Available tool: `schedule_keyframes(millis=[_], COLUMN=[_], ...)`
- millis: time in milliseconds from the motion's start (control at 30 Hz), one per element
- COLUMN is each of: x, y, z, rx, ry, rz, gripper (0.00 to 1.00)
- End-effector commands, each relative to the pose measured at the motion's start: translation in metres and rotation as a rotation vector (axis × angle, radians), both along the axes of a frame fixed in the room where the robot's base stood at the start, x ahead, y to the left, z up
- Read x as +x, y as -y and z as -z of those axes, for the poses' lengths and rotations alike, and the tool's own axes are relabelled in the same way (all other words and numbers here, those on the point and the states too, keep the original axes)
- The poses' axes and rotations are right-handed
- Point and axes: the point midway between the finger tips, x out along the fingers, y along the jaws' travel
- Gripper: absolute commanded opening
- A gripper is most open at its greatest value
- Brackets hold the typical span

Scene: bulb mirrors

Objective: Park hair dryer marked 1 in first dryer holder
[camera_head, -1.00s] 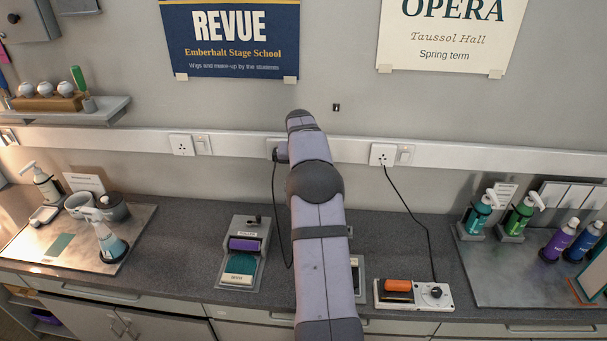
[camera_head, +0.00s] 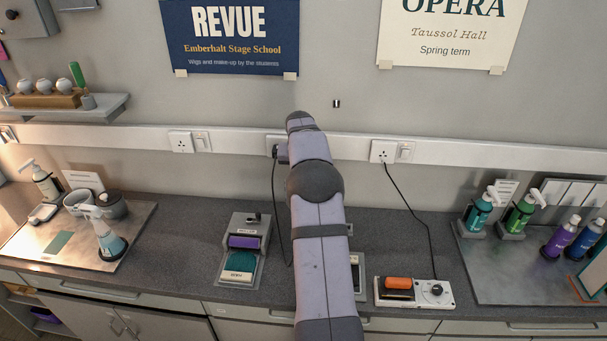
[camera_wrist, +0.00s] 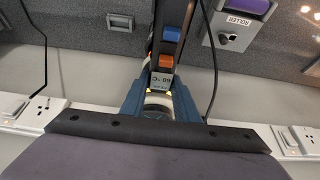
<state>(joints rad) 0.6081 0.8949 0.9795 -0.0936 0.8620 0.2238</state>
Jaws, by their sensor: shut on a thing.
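In the camera_wrist view my gripper (camera_wrist: 158,95) shows as two dark blue fingers closed around a narrow dark handle (camera_wrist: 172,55). I take this to be the hair dryer. It has a blue and an orange switch and a "60 °C" label near the fingers. A number mark on it cannot be made out. In the camera_head view my arm hides the gripper and the dryer. I cannot identify a dryer holder in either view; anything behind the arm is hidden.
A grey roller unit (camera_head: 241,266) stands left of my arm. Trays of bottles lie at far left (camera_head: 60,258) and far right (camera_head: 500,285).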

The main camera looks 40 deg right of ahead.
Motion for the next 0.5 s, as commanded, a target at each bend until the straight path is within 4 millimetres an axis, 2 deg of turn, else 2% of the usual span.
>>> schedule_keyframes(millis=[500], x=[0.001], y=[0.001], z=[0.031], rx=[-0.003], ry=[0.004], rz=[0.000], gripper=[0.00])
